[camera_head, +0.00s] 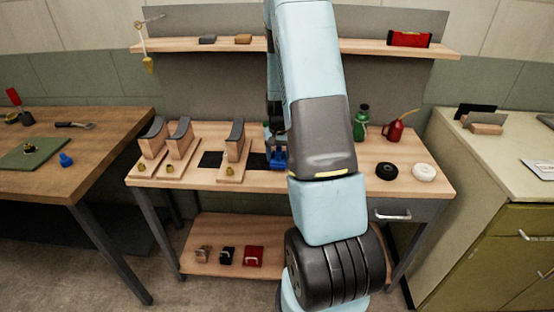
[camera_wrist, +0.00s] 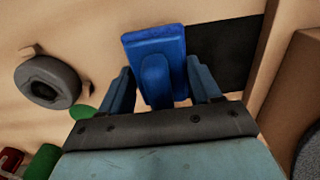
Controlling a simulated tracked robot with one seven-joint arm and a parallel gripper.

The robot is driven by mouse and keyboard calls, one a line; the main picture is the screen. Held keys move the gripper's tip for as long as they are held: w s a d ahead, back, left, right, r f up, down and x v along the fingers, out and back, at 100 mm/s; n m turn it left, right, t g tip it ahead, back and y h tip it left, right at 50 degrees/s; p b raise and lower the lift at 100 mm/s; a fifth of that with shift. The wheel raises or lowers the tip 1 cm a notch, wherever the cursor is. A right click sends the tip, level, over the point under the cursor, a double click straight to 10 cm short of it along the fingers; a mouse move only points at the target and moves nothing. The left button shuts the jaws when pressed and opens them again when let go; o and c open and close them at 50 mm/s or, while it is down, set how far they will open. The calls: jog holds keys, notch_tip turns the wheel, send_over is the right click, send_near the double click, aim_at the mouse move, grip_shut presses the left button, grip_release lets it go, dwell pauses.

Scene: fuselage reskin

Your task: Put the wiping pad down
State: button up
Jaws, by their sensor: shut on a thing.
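The wiping pad is a blue block with a raised blue handle. The pad (camera_wrist: 155,42) shows in the wrist view, with its handle between the two fingers of my gripper (camera_wrist: 158,74). In the head view the blue pad (camera_head: 278,160) is low over the middle bench, at the right end of a dark patch (camera_head: 257,161). My gripper (camera_head: 275,138) is above it, partly hidden by my arm. I cannot tell whether the pad touches the bench. The dark patch also shows in the wrist view (camera_wrist: 228,52), just right of the pad.
Wooden stands with grey curved tops (camera_head: 236,150) are left of the pad. A green bottle (camera_head: 361,122), a red oil can (camera_head: 394,130), a black roll (camera_head: 387,171) and a white roll (camera_head: 424,172) are to the right. A shelf (camera_head: 370,47) runs behind. The bench front is mostly bare.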

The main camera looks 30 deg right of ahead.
jog(key=shift+f, duration=0.75)
jog(key=o, duration=1.3)
